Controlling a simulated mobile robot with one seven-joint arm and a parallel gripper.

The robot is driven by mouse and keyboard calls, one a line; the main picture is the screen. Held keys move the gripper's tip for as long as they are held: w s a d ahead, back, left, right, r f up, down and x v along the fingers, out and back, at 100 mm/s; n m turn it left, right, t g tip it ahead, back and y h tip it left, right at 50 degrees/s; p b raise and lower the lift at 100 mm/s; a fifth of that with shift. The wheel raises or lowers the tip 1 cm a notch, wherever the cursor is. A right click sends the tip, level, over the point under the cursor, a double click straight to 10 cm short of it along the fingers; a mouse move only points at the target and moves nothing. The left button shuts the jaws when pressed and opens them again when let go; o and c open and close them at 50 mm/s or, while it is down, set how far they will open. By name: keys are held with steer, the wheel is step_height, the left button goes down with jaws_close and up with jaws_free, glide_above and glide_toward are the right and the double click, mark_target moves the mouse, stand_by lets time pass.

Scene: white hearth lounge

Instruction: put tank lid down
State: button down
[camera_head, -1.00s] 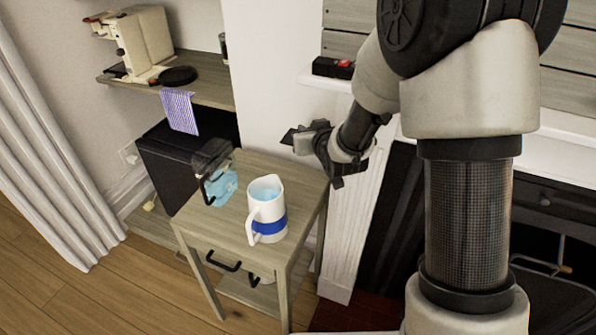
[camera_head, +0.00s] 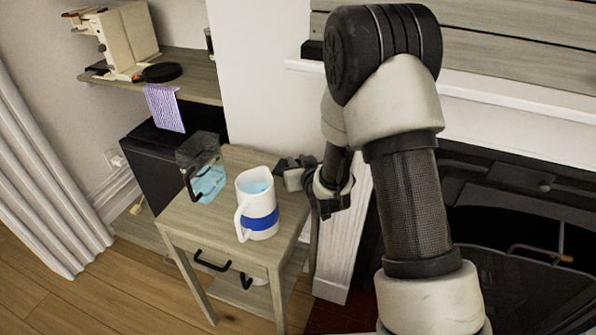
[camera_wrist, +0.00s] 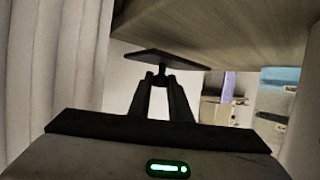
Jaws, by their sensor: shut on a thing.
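My gripper (camera_wrist: 161,74) is shut on the small stem of the tank lid (camera_wrist: 180,60), a thin dark flat plate seen nearly edge-on in the wrist view. In the head view my gripper (camera_head: 304,177) is at the right edge of the small wooden table, just right of the white jug. The lid (camera_head: 290,162) shows there only as a small dark shape, partly hidden by the gripper. The clear tank (camera_head: 208,184) with light blue water and a dark handle stands on the table, left of the jug.
The white jug (camera_head: 258,209) with a blue band holds blue liquid and stands near the middle of the wooden table (camera_head: 190,222). Bare tabletop lies in front of the tank. A shelf (camera_head: 200,88) with a cream machine (camera_head: 125,40) is behind. A fireplace (camera_head: 500,215) is at right.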

steer(key=shift+f, duration=1.25)
steer(key=shift+f+b, duration=0.2)
steer(key=shift+b, duration=0.2)
steer(key=c, duration=1.6)
jaws_free()
steer(key=shift+c, duration=0.2)
steer(key=shift+r, duration=0.15)
